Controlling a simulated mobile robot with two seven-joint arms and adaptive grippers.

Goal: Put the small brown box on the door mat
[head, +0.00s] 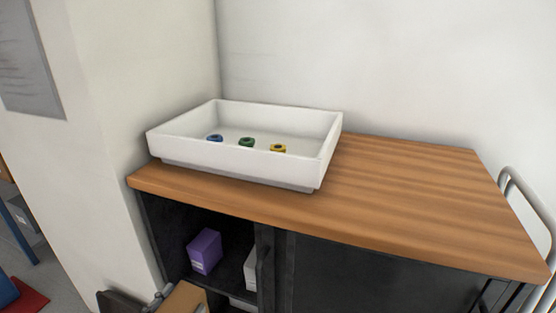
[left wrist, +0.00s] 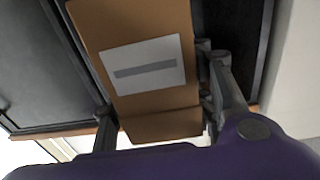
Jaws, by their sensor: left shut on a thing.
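The small brown box (head: 186,299) shows at the bottom edge of the head view, partly cut off, in front of the dark cabinet. In the left wrist view the brown box (left wrist: 135,25) fills the upper middle and carries a white label with a grey bar. My left gripper (left wrist: 157,88) is shut on it, with a finger on each side. In the head view only a small part of my left gripper (head: 160,297) shows beside the box. My right gripper is not in view. No door mat can be made out for certain; a red flat patch (head: 30,302) lies on the floor at the lower left.
A dark cabinet (head: 370,270) with a wooden top (head: 410,195) stands against the wall. A white tray (head: 230,160) on it holds blue, green and yellow rings. A purple box (head: 204,252) sits in the open shelf. A metal rail (head: 530,205) is at the right.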

